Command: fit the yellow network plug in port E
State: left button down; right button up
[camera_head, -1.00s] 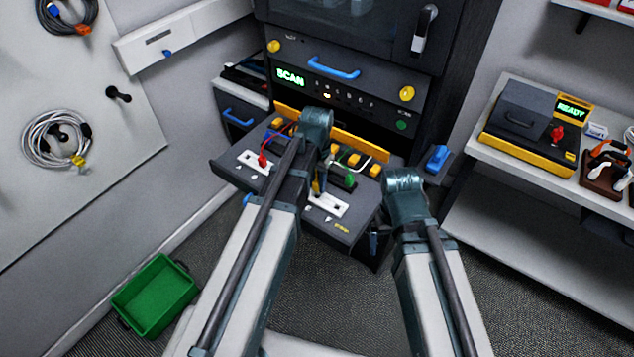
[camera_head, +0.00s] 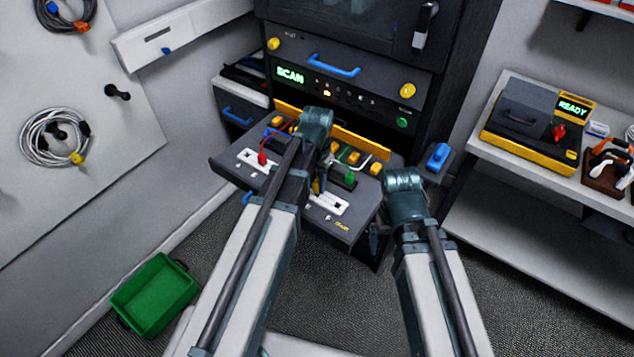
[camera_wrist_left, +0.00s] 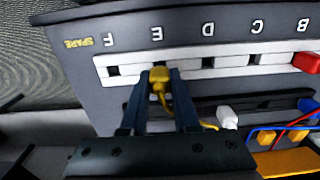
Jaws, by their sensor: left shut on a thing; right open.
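The yellow network plug (camera_wrist_left: 159,82) is between the two fingers of my left gripper (camera_wrist_left: 160,92) in the left wrist view. Its nose is at the white port strip (camera_wrist_left: 235,62), in line with the upside-down label E. The plug and fingers cover most of port E, so I cannot tell how deep it sits. A yellow cable (camera_wrist_left: 206,126) runs off to the right. In the head view, my left gripper (camera_head: 318,186) is over the drawer and mostly hides the plug. My right gripper (camera_head: 374,238) is open and empty by the drawer's right front corner.
A red plug (camera_wrist_left: 306,62) sits near label B, and a loose white plug (camera_wrist_left: 227,117) lies behind the strip. A green plug (camera_head: 350,177) and several yellow blocks are in the drawer (camera_head: 230,172). A green bin (camera_head: 155,295) stands on the floor at left.

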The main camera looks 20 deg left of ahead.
pick_arm(q)
jog(key=shift+f+b, duration=0.85)
jog(key=shift+f, duration=0.05)
dwell(0.6)
dwell(0.3)
jog(key=shift+c, duration=0.5)
grip_release()
jog(key=shift+r, duration=0.15)
jog(key=shift+r+p, duration=3.45)
jog(key=shift+p, duration=0.15)
jog(key=shift+f, duration=0.15)
